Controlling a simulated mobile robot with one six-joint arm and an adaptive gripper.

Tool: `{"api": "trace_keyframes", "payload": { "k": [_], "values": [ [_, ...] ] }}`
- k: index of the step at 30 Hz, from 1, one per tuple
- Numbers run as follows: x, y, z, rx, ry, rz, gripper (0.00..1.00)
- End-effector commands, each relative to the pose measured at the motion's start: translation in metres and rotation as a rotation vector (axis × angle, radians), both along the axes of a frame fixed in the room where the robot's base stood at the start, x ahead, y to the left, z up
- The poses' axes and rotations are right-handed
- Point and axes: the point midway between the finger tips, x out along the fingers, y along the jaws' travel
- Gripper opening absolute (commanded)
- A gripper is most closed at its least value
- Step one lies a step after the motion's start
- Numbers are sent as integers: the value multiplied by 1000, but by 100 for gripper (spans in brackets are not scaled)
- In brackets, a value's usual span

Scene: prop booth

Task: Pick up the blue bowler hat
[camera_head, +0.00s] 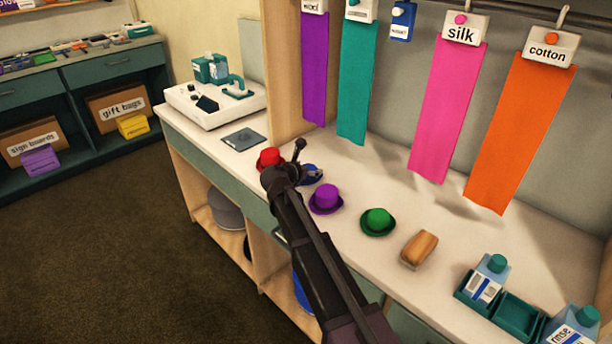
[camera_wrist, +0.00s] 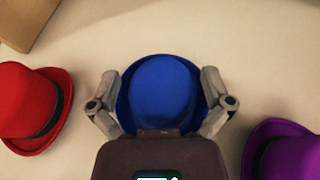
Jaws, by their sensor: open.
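The blue bowler hat (camera_wrist: 164,88) sits on the counter, centred in the wrist view between the fingers of my gripper (camera_wrist: 162,98). The fingers are open on its left and right sides, near the brim. The near part of the hat is hidden by the gripper body. In the head view, my gripper (camera_head: 301,172) is over the hat, and only a small part of the blue hat (camera_head: 309,169) shows past it.
A red hat (camera_wrist: 30,105) is left of the blue one and a purple hat (camera_wrist: 288,155) right of it. A green hat (camera_head: 377,220) and a brush-like block (camera_head: 419,249) lie farther along the counter (camera_head: 345,185). Fabric strips hang behind.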

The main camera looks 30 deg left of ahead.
Motion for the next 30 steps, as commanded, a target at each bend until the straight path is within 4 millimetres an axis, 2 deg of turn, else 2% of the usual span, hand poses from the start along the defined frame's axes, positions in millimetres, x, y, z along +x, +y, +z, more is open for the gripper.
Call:
{"api": "trace_keyframes", "payload": {
  "k": [16,17,23,24,30],
  "values": [
    [1,-1,0,0,0,-1,100],
    [1,-1,0,0,0,-1,97],
    [2,-1,0,-1,0,-2,38],
    [2,-1,0,0,0,-2,34],
    [2,-2,0,0,1,-3,33]
  ]
}}
